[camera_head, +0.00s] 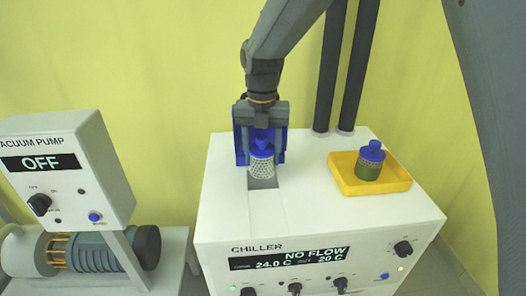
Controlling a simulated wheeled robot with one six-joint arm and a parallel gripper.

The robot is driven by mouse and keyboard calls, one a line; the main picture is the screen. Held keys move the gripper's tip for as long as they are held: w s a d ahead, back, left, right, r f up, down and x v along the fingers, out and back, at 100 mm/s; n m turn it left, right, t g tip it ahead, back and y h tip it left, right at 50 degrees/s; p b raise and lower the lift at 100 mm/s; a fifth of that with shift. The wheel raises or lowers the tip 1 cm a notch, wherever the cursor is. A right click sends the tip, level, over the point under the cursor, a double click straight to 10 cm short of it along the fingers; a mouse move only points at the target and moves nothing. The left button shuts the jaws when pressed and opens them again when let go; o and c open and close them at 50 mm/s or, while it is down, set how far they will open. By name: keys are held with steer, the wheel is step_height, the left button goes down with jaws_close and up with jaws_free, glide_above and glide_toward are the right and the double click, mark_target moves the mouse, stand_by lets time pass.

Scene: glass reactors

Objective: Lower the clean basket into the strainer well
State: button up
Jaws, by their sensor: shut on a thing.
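The clean basket (262,167) is a pale mesh cylinder with a blue top and knob. My gripper (262,143) is shut on its blue knob from above and holds it upright. The basket is over the grey strainer well (263,184) in the chiller's white top. The basket hides the back of the well, and I cannot tell whether its lower end is inside the opening. Blue parts show on both sides of the knob; my gripper partly covers them.
A yellow tray (402,183) on the right of the chiller top (310,215) holds another basket (369,165) with a blue knob and a dark greenish body. Two dark pipes rise behind. The chiller display reads NO FLOW. A vacuum pump (68,165) reading OFF stands left.

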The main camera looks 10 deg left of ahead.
steer(key=shift+f+b, duration=0.35)
steer(key=shift+f, duration=0.35)
steer(key=shift+f, duration=0.35)
